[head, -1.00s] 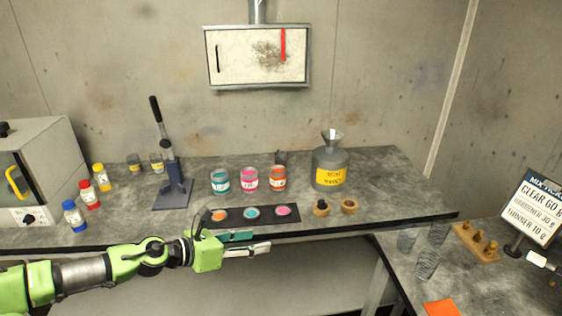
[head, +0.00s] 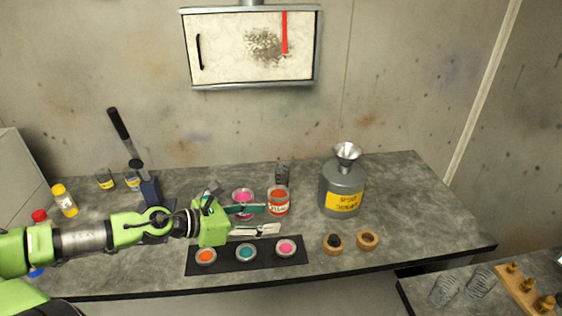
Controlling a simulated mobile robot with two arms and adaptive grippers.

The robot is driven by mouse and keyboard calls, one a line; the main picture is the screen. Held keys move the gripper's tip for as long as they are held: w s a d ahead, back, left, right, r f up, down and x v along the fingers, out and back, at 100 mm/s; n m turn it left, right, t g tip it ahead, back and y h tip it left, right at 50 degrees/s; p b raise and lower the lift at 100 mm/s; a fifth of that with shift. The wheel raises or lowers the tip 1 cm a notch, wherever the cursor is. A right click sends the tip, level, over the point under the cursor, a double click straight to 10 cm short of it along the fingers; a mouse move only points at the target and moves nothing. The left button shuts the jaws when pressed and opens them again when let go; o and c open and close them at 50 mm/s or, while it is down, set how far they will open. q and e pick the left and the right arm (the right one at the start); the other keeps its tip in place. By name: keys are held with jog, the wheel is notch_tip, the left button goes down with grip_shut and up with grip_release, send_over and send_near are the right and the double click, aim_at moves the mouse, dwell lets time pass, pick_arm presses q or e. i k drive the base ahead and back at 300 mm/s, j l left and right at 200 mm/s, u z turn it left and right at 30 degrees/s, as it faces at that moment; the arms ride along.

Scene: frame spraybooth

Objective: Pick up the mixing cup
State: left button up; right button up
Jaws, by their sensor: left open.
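A dark clear cup with markings (head: 282,171), which looks like the mixing cup, stands upright at the back of the bench, partly hidden behind the orange jar (head: 278,202). My left gripper (head: 272,218) is open and empty. Its two fingers point right, in front of the pink jar (head: 243,196) and the orange jar, short of the cup. Two other clear cups (head: 445,291) (head: 481,282) are on the right-hand table. My right gripper is out of view.
A grey can with a funnel (head: 343,189) stands right of the cup. A black mat with small lids of paint (head: 246,253) lies below the gripper. Two small wooden pots (head: 367,239) (head: 332,243) sit near the front edge. A lever press (head: 148,190) stands left.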

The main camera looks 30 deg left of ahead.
aim_at(282, 177)
jog(key=i+j, duration=0.8)
jog(key=i, duration=0.1)
